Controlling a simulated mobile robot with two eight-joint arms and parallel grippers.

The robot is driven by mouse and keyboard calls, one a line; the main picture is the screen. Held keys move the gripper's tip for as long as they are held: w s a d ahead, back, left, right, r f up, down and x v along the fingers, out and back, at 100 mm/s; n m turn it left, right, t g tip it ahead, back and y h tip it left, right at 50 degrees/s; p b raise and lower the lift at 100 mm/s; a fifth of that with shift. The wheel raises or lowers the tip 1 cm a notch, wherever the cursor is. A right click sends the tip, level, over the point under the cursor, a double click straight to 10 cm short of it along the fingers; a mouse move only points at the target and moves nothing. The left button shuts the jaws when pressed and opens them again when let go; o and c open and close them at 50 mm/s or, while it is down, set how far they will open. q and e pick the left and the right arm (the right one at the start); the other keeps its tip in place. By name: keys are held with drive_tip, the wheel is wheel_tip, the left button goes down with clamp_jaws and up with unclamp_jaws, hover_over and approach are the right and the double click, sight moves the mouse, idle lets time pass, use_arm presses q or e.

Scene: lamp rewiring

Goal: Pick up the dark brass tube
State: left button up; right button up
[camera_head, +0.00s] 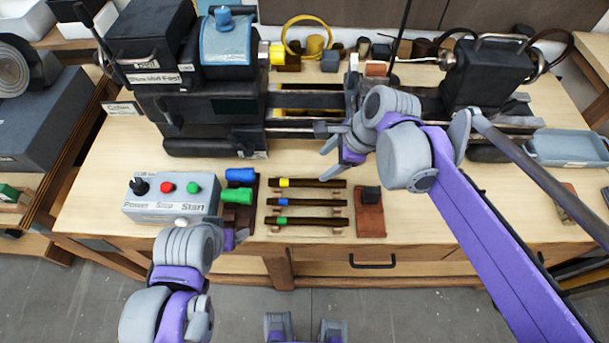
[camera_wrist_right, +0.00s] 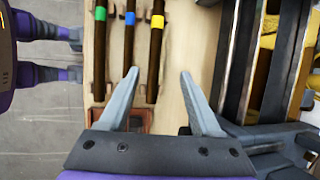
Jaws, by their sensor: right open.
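Three dark tubes lie side by side on small wooden rests on the bench, with a yellow (camera_head: 312,183), a blue (camera_head: 312,202) and a green band (camera_head: 312,221). All look dark brown; I cannot tell by colour which is the dark brass one. The wrist view also shows the yellow-banded tube (camera_wrist_right: 154,50), blue-banded tube (camera_wrist_right: 129,48) and green-banded tube (camera_wrist_right: 98,50). My right gripper (camera_head: 334,143) is open and empty above the bench behind the tubes. In the wrist view its fingertips (camera_wrist_right: 160,73) straddle the yellow-banded tube's line of sight. My left gripper (camera_head: 232,238) is at the bench's front edge; its jaws are unclear.
A lathe-like machine (camera_head: 215,105) with long rails stands behind the tubes. A control box (camera_head: 170,197) and green and blue handles (camera_head: 238,196) are left of them. A reddish block (camera_head: 370,219) is on the right. A blue tray (camera_head: 567,148) stands far right.

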hover_over(309, 181)
drive_tip(key=d, duration=0.2)
drive_tip(key=f, duration=0.5)
drive_tip(key=shift+s+d, duration=0.1)
drive_tip(key=shift+s, duration=0.2)
drive_tip(key=x, duration=0.4)
drive_tip(key=shift+s+d+f, duration=0.1)
drive_tip(key=shift+s+f, duration=0.1)
drive_tip(key=shift+s, duration=0.1)
drive_tip(key=shift+w+a+f, duration=0.1)
drive_tip(key=shift+a+f, duration=0.15)
drive_tip(key=shift+f, duration=0.25)
clamp_jaws()
